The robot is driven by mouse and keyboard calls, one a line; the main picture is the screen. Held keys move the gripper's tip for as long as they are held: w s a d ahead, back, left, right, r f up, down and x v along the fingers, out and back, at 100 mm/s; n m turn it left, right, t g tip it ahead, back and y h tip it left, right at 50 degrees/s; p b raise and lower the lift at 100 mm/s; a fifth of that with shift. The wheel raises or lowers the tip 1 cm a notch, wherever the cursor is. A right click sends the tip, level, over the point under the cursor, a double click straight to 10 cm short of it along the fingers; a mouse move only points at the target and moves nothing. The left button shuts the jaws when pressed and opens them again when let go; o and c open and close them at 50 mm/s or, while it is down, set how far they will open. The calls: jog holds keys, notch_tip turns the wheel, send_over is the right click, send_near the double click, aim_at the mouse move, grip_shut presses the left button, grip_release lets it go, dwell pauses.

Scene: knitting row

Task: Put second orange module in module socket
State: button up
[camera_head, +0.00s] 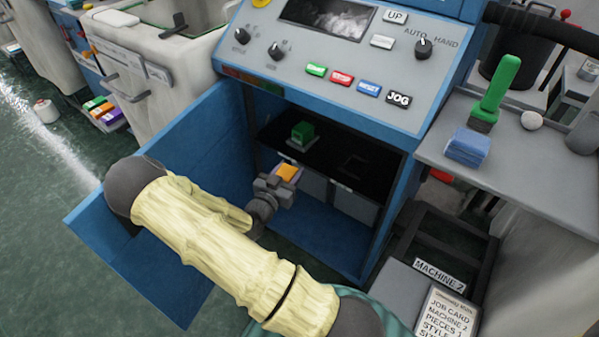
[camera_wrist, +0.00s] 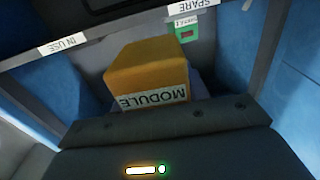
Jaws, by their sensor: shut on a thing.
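The orange module (camera_head: 287,172) is a small block held in front of the open blue cabinet, by the shelf's front edge. In the wrist view the orange module (camera_wrist: 150,65) fills the middle, with a white label reading MODULE upside down. My gripper (camera_head: 279,182) is shut on it; its fingertips are mostly hidden. A green block (camera_head: 302,131) sits on a light base on the dark shelf, behind and a little right of the module. A faint dark outline (camera_head: 353,163) lies on the shelf's right part; I cannot tell whether it is the module socket.
The blue cabinet door (camera_head: 165,165) stands open on the left, close to my arm. The shelf edge bears labels IN USE (camera_wrist: 62,43) and SPARE (camera_wrist: 194,6). The control panel (camera_head: 340,75) overhangs the opening. A grey side table (camera_head: 530,165) stands at right.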

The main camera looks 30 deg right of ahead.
jog(key=w+a+f+n+t+y, duration=0.1)
jog(key=a+n+t+y, duration=0.3)
jog(key=a, duration=0.4)
jog(key=w+a+f+n+t+y, duration=0.1)
jog(key=w+a+n+t+y, duration=0.3)
jog(key=a+y, duration=0.2)
jog(key=shift+w+a+f+n, duration=0.2)
jog(key=shift+a+n, duration=0.1)
jog(key=shift+a, duration=0.75)
